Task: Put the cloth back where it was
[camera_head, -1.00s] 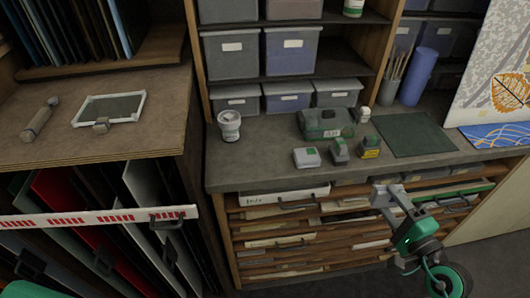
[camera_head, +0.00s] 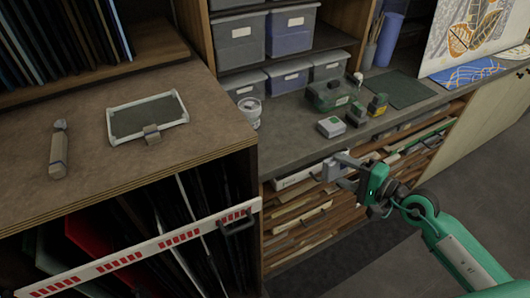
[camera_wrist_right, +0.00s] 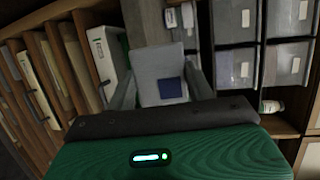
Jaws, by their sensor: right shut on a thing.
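My right gripper (camera_head: 338,166) is in front of the counter's front edge, above the flat drawers. In the right wrist view its two grey fingers are closed on a pale grey, flat, squarish thing with a dark blue patch, which looks like the folded cloth (camera_wrist_right: 158,62). In the head view the cloth is too small to tell from the fingers. My left gripper is not in view.
The grey counter (camera_head: 290,138) holds a green case (camera_head: 331,95), a small white-topped box (camera_head: 331,127), a jar (camera_head: 249,112) and a green mat (camera_head: 398,90). The wooden bench (camera_head: 95,195) at left holds a framed panel (camera_head: 140,118) and a hand tool (camera_head: 58,150), with bare wood around them.

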